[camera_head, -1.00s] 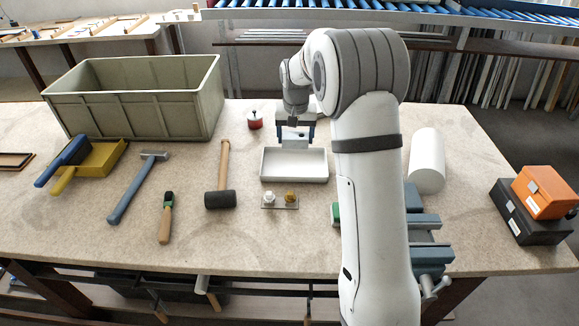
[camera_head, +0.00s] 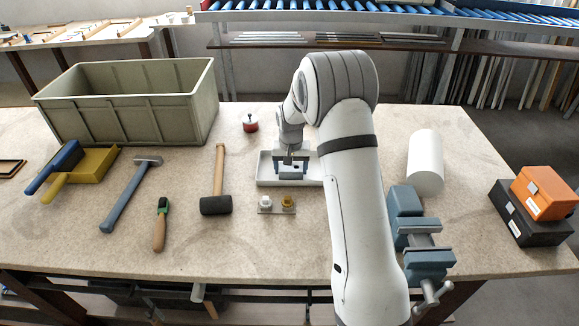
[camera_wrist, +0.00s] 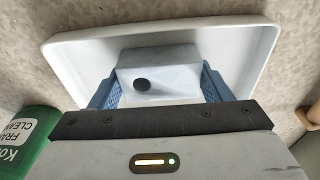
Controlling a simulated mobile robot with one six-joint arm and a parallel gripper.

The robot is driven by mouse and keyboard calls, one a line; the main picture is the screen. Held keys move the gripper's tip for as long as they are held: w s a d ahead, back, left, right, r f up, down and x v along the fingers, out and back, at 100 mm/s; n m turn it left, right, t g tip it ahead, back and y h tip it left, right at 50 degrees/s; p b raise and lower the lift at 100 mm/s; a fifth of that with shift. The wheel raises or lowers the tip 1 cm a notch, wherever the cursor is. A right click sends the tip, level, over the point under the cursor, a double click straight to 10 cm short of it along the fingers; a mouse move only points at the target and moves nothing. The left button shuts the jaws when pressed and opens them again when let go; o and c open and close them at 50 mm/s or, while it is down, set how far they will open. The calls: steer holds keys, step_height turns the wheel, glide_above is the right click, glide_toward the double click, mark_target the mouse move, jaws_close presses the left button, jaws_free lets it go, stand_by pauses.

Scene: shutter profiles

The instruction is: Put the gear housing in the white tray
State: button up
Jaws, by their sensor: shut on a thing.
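The white tray (camera_head: 268,183) lies on the bench, and its rim fills the upper part of the wrist view (camera_wrist: 255,45). The gear housing is a pale grey block with a round dark hole (camera_wrist: 165,67). My gripper (camera_head: 291,170) is inside the tray's outline in the head view. In the wrist view its blue fingers (camera_wrist: 158,88) are shut on the housing from both sides. The housing is over or in the tray's middle; I cannot tell whether it touches the floor. In the head view the fingers mostly hide it.
A mallet (camera_head: 217,190) lies left of the tray, and a small plate with two fittings (camera_head: 277,205) lies in front. A green can (camera_wrist: 25,145) is close beside my gripper.

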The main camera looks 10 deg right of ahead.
mark_target(291, 174)
steer(key=shift+f, duration=0.2)
steer(key=o, duration=1.2)
steer(key=shift+o, duration=0.2)
steer(key=shift+r, duration=0.1)
step_height(291, 174, up, 12)
steer(key=s+b, duration=0.2)
steer(key=s+r, duration=0.8)
steer(key=s, duration=0.6)
steer(key=s+n+t, duration=0.1)
steer(key=s+n, duration=0.1)
steer(key=s, duration=1.8)
steer(key=shift+d+f+t, duration=0.3)
steer(key=shift+d+f, duration=0.05)
